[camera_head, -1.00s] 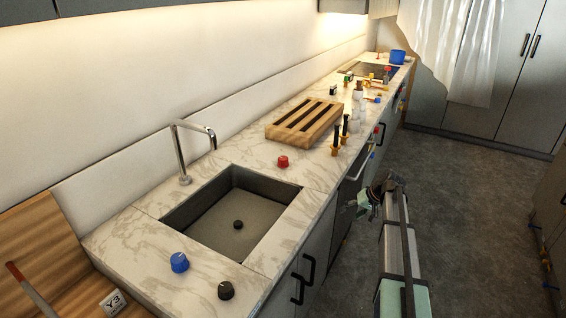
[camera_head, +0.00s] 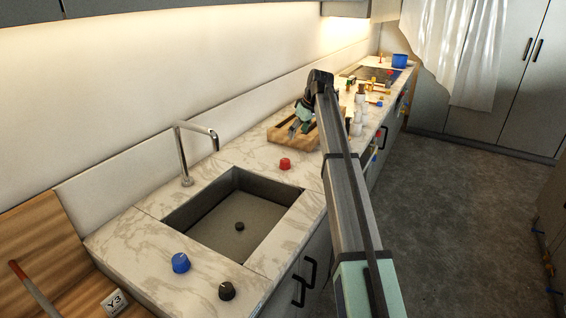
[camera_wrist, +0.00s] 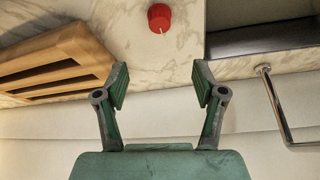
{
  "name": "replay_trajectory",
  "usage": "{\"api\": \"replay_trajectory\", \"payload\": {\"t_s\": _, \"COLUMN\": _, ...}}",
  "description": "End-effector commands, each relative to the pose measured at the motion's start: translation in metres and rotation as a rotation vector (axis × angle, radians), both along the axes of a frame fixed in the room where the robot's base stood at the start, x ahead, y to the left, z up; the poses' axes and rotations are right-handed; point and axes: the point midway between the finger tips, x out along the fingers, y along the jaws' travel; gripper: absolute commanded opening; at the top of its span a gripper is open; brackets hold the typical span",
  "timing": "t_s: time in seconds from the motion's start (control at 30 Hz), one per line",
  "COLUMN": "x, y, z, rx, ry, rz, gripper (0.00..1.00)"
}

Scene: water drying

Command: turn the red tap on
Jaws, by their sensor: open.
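The red tap (camera_head: 285,163) is a small red knob on the marble counter, just beyond the far right corner of the sink. In the wrist view the red tap (camera_wrist: 159,17) shows at the top middle with a white mark on its rim. My gripper (camera_head: 302,124) is raised over the wooden rack, farther along the counter than the red tap. In the wrist view my gripper (camera_wrist: 160,84) is open and empty, its green fingers spread apart. The red tap lies beyond the fingertips, in line with the gap, and is not touched.
The sink (camera_head: 225,215) has a metal spout (camera_head: 184,155) at its back. A blue knob (camera_head: 180,262) and a black knob (camera_head: 227,291) stand on the near counter. The wooden rack (camera_wrist: 55,60) is left of the fingers in the wrist view. Several bottles stand farther along.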

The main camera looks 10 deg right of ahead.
Motion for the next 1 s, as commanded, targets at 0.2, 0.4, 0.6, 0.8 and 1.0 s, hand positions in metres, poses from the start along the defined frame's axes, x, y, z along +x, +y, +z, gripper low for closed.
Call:
{"api": "replay_trajectory", "payload": {"t_s": 0.2, "x": 0.006, "y": 0.005, "z": -0.020, "rx": 0.000, "ry": 0.003, "rz": 0.000, "gripper": 0.70}}
{"api": "replay_trajectory", "payload": {"t_s": 0.4, "x": 0.017, "y": 0.014, "z": -0.055, "rx": 0.001, "ry": 0.003, "rz": -0.001, "gripper": 0.70}}
{"api": "replay_trajectory", "payload": {"t_s": 0.6, "x": 0.029, "y": 0.024, "z": -0.091, "rx": 0.001, "ry": 0.003, "rz": -0.001, "gripper": 0.70}}
{"api": "replay_trajectory", "payload": {"t_s": 0.8, "x": 0.040, "y": 0.032, "z": -0.126, "rx": 0.001, "ry": 0.003, "rz": -0.002, "gripper": 0.70}}
{"api": "replay_trajectory", "payload": {"t_s": 1.0, "x": 0.048, "y": 0.038, "z": -0.149, "rx": 0.001, "ry": 0.002, "rz": -0.001, "gripper": 0.70}}
